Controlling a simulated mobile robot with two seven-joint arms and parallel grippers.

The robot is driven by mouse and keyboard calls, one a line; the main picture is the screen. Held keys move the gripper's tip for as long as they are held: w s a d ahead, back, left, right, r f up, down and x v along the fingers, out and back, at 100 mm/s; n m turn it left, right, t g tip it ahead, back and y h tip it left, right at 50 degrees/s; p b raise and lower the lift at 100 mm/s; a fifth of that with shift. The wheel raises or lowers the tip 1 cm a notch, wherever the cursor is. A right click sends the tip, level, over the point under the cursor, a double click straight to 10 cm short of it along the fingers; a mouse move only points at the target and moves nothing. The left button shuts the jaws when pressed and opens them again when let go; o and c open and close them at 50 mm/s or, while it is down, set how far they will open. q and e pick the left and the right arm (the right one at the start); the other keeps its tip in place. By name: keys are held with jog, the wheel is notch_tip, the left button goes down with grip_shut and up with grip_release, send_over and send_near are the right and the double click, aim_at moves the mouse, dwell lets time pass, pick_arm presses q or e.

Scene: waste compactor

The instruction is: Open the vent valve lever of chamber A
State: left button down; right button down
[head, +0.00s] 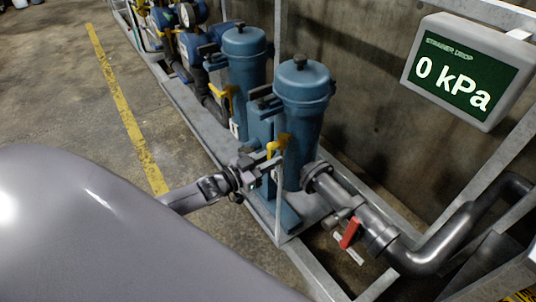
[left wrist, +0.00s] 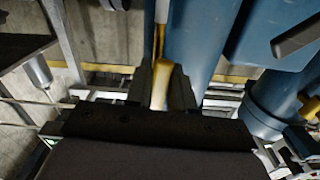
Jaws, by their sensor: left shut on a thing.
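Two blue upright chambers stand side by side, a near one (head: 303,95) and a far one (head: 246,70). I cannot read which is chamber A. A yellow lever (head: 274,150) sits low in front of the near chamber. My left gripper (head: 268,163) reaches it from the left. In the left wrist view, the yellow lever (left wrist: 160,86) lies between the two fingers, and my left gripper (left wrist: 161,92) is shut on it. The lever's far end and pivot are partly hidden by the fingers. Another yellow lever (head: 227,92) shows at the far chamber. My right gripper is not in view.
A grey pipe (head: 345,205) with a red lever (head: 350,232) runs right from the near chamber's base. A display (head: 468,72) reads 0 kPa. A steel frame (head: 190,112) edges the skid. The floor left of the yellow line (head: 125,107) is mostly clear.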

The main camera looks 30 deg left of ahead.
pick_arm(q)
jog(key=shift+s+d+n, duration=0.1)
jog(key=shift+d+n, duration=0.1)
jog(key=shift+n, duration=0.3)
jog(key=c, duration=1.1)
grip_release()
jog(key=shift+o, duration=0.2)
jog(key=p+v, duration=0.1)
jog(key=v, duration=0.6)
jog(key=shift+s, duration=0.15)
